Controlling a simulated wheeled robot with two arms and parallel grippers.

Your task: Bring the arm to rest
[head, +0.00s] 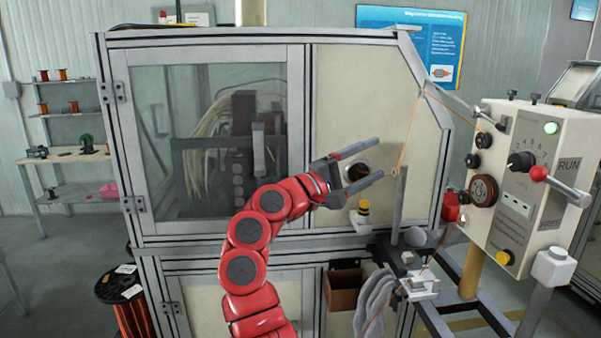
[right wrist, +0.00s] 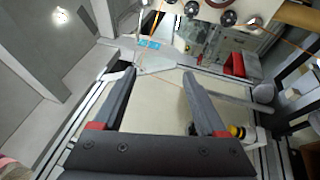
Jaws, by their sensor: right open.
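My right arm (head: 262,222) is red and reaches up in front of the winding machine cabinet (head: 355,85). My right gripper (head: 372,163) is open, its two dark fingers spread and pointing right, with nothing between them. It also shows in the right wrist view (right wrist: 158,85), with both fingers apart and empty. In the head view the fingertips lie close to the orange wire (head: 407,140) and the upright grey post (head: 399,208); I cannot tell whether they touch. My left gripper is not in view.
A control box (head: 520,180) with a green lamp, knobs and a red-tipped lever stands at the right. A white fixture (head: 420,286) sits below the gripper. A copper wire spool (head: 130,305) stands on the floor at lower left. Shelves (head: 62,82) stand at far left.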

